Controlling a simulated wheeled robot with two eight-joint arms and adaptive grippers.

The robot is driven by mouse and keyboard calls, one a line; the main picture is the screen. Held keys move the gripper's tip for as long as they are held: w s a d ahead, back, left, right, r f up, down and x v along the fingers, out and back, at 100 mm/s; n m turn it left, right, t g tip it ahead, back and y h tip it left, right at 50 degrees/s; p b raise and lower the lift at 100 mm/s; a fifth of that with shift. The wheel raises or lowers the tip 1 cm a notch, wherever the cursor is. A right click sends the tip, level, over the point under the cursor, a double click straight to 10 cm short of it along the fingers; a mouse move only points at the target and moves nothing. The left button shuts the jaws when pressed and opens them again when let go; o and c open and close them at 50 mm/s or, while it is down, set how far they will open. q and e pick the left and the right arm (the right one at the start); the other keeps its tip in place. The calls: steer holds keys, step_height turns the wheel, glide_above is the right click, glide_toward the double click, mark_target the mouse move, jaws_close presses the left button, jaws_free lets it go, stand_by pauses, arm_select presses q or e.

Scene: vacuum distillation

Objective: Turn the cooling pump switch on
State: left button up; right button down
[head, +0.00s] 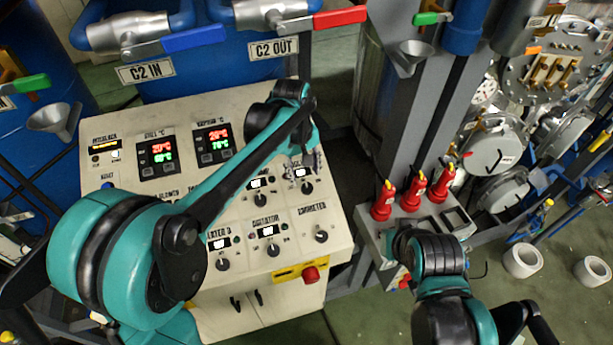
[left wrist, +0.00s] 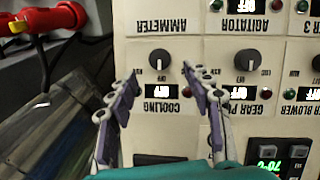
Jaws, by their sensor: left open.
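The cooling switch is a black round knob (left wrist: 161,58) on the cream control panel, upside down in the left wrist view. Its small display (left wrist: 160,91) reads OFF, with the COOLING label beside it. In the head view the same knob (head: 307,188) is at the panel's right side. My left gripper (left wrist: 160,78) is open, with its two purple-grey fingers on either side of the knob and display, apart from each other. In the head view the left gripper (head: 305,162) is over the cooling switch, partly hiding its label. My right arm is at the lower right; its fingers do not show.
A red emergency button (head: 311,274) is on the panel's front edge. Red plugs (head: 414,191) stand on a box at the right.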

mark_target(307, 187)
arm_select(q)
steer(key=f, duration=0.6)
steer(key=shift+w+d+f, duration=0.2)
steer(key=shift+w+d, duration=0.05)
steer(key=shift+d, duration=0.05)
steer(key=shift+s, duration=0.15)
steer(key=c, duration=1.2)
